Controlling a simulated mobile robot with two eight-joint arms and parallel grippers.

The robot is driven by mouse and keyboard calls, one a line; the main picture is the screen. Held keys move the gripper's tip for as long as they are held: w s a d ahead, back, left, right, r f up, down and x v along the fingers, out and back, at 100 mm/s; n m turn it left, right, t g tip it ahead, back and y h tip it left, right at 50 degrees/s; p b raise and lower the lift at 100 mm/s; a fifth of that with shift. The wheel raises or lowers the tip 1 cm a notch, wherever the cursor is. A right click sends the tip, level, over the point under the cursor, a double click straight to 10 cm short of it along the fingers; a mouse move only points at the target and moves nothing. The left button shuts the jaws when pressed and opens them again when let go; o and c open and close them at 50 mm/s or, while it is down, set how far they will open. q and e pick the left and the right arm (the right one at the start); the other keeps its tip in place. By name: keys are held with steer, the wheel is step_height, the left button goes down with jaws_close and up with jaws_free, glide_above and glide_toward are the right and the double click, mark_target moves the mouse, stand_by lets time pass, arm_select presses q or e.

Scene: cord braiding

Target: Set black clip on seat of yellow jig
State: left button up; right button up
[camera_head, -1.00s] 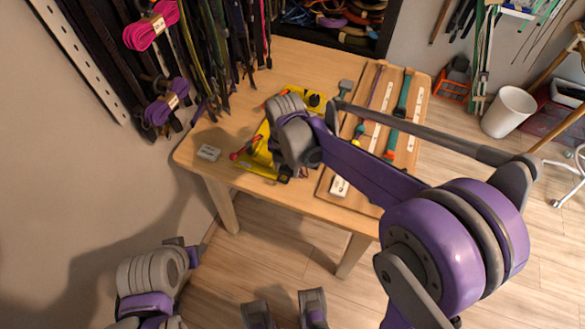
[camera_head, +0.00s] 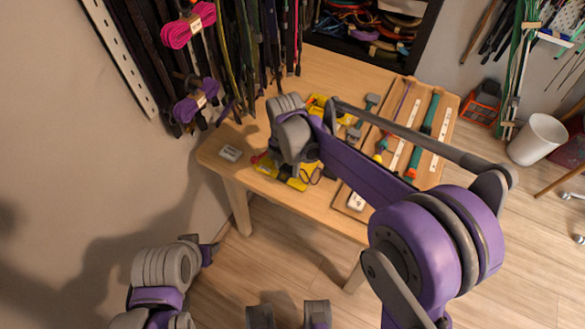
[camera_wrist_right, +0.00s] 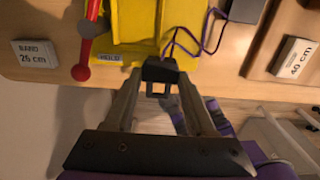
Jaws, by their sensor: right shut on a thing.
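The yellow jig (camera_head: 288,180) lies near the table's front edge, partly covered by my right wrist in the head view. In the right wrist view the jig (camera_wrist_right: 135,18) fills the upper middle, with a red-knobbed handle (camera_wrist_right: 82,72) at its left. My right gripper (camera_wrist_right: 159,88) is shut on the black clip (camera_wrist_right: 160,70), just off the jig's near edge. Thin purple and dark cords (camera_wrist_right: 195,45) run beside the clip. Whether the clip touches the jig cannot be told. My left gripper (camera_head: 208,252) is low at the left, away from the table; its jaws are unclear.
A white "BAND 25 cm" block (camera_wrist_right: 34,54) lies left of the jig, and a "40 cm" block (camera_wrist_right: 296,58) to the right. A wooden board (camera_head: 448,110) with bands and rulers occupies the table's right side. Cords hang behind at the left.

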steer(key=shift+w+a, duration=0.5)
steer(key=shift+a, duration=0.2)
steer(key=shift+w+a, duration=0.45)
steer(key=shift+a, duration=0.25)
steer(key=shift+d, duration=0.1)
steer(key=shift+w+d+p, duration=0.1)
steer(key=shift+w+d, duration=0.5)
steer(key=shift+w, duration=0.3)
steer(key=shift+w+d+p, duration=0.1)
steer(key=shift+w+d, duration=0.45)
steer(key=shift+w, duration=0.35)
steer(key=shift+w+d+p, duration=0.1)
steer(key=shift+w+d, duration=0.5)
steer(key=shift+w, duration=0.3)
steer(key=shift+f, duration=0.2)
steer(key=shift+f+b, duration=0.6)
steer(key=shift+f, duration=0.3)
steer(key=o, duration=1.4)
steer(key=shift+c, duration=0.2)
